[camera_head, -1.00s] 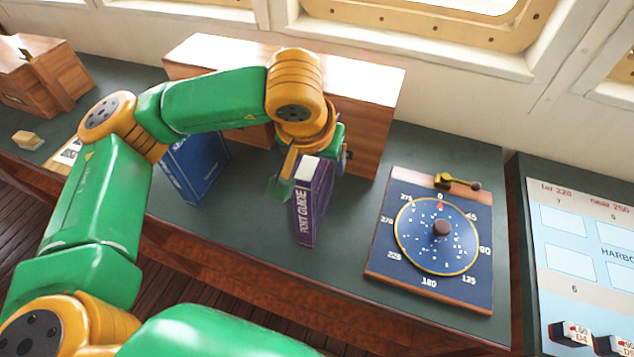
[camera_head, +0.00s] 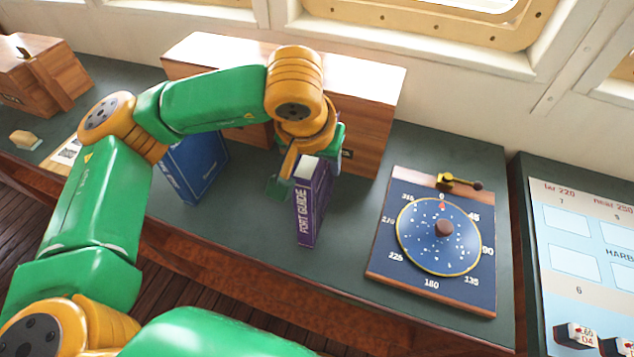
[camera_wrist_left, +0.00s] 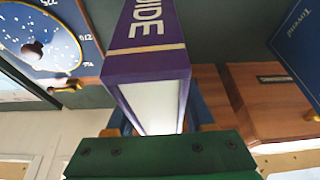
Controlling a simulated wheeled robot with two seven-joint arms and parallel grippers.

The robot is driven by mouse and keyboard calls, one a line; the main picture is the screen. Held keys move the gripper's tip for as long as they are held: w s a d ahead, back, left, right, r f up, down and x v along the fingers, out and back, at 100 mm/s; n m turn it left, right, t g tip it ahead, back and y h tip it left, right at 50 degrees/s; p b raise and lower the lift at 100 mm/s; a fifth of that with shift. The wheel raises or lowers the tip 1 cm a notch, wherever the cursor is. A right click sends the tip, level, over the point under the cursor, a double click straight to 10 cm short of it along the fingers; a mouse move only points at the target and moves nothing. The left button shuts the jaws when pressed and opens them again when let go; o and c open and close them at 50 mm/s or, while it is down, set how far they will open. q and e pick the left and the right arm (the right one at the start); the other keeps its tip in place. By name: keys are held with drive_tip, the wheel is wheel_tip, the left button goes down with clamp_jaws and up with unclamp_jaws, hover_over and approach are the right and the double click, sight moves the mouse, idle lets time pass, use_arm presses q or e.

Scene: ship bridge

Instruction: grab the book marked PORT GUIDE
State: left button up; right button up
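The purple book marked PORT GUIDE (camera_head: 307,217) stands upright on the dark green desk, its spine facing me and white page edges on top. In the left wrist view the purple book (camera_wrist_left: 148,65) shows close up, with "IDE" readable. My left gripper (camera_head: 309,172) is down at the top of this book. Its fingers lie on either side of the book, seen partly beside the pages in the wrist view (camera_wrist_left: 160,122). Whether both fingers press on the covers cannot be made out. My right gripper is not in view.
A blue book (camera_head: 197,168) stands to the left. A wooden cabinet (camera_head: 370,110) stands close behind the purple book. A dial board (camera_head: 385,270) lies to the right, with bare desk (camera_head: 265,235) in front. A wooden box (camera_head: 30,80) is at far left.

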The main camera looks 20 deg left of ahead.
use_arm(q)
clamp_jaws()
idle(1.2)
